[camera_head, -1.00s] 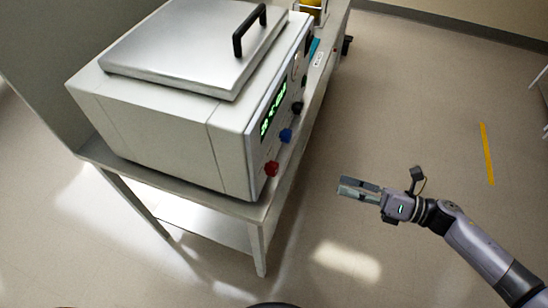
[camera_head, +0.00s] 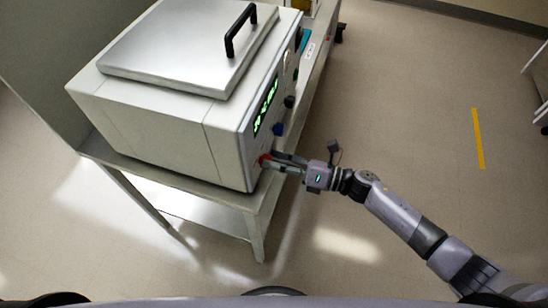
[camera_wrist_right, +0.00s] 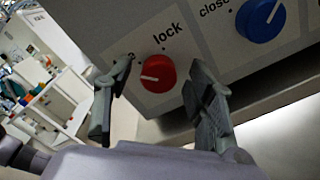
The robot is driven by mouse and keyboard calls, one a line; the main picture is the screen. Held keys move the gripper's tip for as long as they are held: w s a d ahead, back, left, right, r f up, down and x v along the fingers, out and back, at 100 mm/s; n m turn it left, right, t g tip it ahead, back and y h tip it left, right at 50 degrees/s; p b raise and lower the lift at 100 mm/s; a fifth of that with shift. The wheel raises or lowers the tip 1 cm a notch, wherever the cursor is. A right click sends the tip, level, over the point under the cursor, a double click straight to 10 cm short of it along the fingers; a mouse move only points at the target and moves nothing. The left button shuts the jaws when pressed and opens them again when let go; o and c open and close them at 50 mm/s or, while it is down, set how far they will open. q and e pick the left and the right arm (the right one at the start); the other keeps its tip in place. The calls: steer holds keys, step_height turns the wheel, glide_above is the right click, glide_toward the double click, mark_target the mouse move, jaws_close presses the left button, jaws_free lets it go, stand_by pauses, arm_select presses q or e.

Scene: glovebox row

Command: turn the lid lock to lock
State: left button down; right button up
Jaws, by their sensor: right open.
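The lid lock is a red knob (camera_wrist_right: 158,74) on the front panel of the white machine (camera_head: 160,125), with the word "lock" printed above it in the right wrist view. Its white pointer mark faces left, away from that word. The knob also shows at the lower front corner of the machine in the head view (camera_head: 264,161). My right gripper (camera_wrist_right: 155,95) is open, with one finger on each side of the red knob; I cannot tell whether they touch it. My left gripper is not in view.
A blue knob (camera_wrist_right: 260,18) marked "close" sits right of the red knob. The machine has a steel lid (camera_head: 190,45) with a black handle (camera_head: 240,30) and stands on a grey table (camera_head: 225,190).

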steer(key=shift+a, duration=0.3)
steer(key=shift+c, duration=0.3)
steer(key=c, duration=1.1)
